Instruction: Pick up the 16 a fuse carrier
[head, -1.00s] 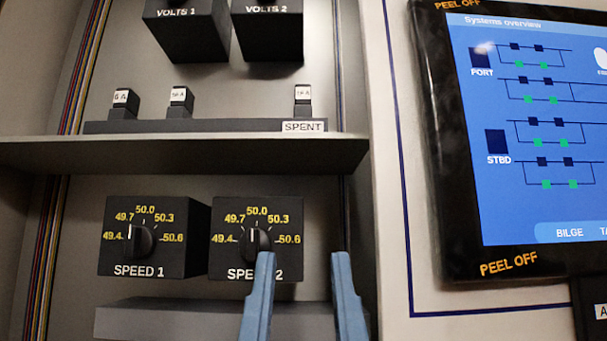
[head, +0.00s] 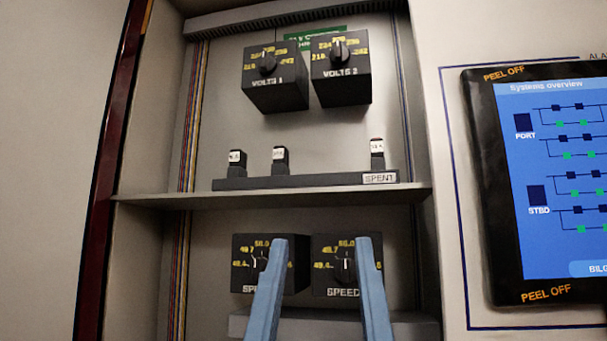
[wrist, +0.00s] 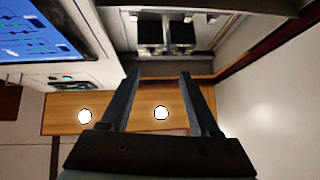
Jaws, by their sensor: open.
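Three small dark fuse carriers with white labels stand upright on the dark rack marked SPENT (head: 335,181): a left one (head: 237,165), a middle one (head: 280,161) and a right one (head: 377,155). Their labels are too blurred for me to tell which is the 16 A carrier. My gripper (head: 322,242) has two blue fingers spread apart with nothing between them. It is in front of the two SPEED dials, lower in the picture than the rack. The wrist view shows the open fingers (wrist: 159,74) too, but I cannot make out the carriers there.
A grey shelf (head: 280,196) bears the rack. The VOLTS 1 (head: 275,80) and VOLTS 2 (head: 341,75) boxes are above the carriers. SPEED 1 (head: 245,248) and SPEED 2 (head: 330,250) boxes are below the shelf, partly behind my fingers. A screen (head: 560,180) is at the right.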

